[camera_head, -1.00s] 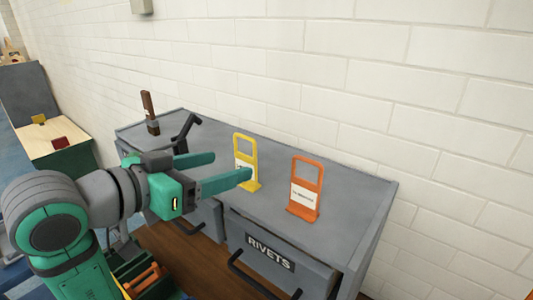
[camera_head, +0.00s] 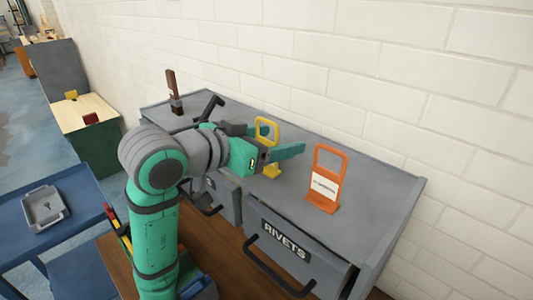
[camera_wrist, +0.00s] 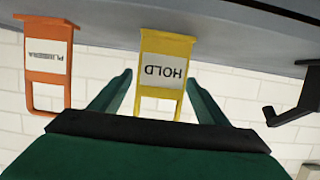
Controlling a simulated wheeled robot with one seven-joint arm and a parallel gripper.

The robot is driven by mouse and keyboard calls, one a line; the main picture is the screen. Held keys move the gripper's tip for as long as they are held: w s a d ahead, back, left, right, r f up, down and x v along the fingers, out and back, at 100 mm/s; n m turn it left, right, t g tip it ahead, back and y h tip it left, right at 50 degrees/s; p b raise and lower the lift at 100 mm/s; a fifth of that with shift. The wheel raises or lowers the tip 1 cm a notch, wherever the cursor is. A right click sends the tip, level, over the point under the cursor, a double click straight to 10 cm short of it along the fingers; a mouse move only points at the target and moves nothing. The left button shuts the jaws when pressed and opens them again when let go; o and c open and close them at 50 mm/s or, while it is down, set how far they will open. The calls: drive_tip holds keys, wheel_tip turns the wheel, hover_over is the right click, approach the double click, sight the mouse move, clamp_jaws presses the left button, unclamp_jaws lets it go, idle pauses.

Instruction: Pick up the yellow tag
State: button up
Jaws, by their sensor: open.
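The yellow tag (camera_head: 267,128) stands upright on the grey cabinet top, partly hidden behind my gripper in the head view. In the wrist view the yellow tag (camera_wrist: 164,72) appears upside down with a white label reading HOLD. My gripper (camera_head: 287,152) is open, with green fingers. In the wrist view its fingers (camera_wrist: 158,88) lie to the left and right of the tag's handle loop, with a gap on each side. The tag stands between or just beyond the fingertips; I cannot tell the exact depth.
An orange tag (camera_head: 325,178) stands to the right on the cabinet top (camera_head: 375,195), also visible in the wrist view (camera_wrist: 46,62). A black bent handle (camera_head: 209,106) and a brown upright piece (camera_head: 173,90) stand to the left. A white brick wall (camera_head: 400,70) rises behind.

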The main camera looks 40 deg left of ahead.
drive_tip(key=shift+w+f, duration=0.2)
drive_tip(key=shift+w, duration=0.5)
drive_tip(key=c, duration=1.1)
drive_tip(key=shift+d, duration=0.1)
drive_tip(key=shift+s, duration=0.1)
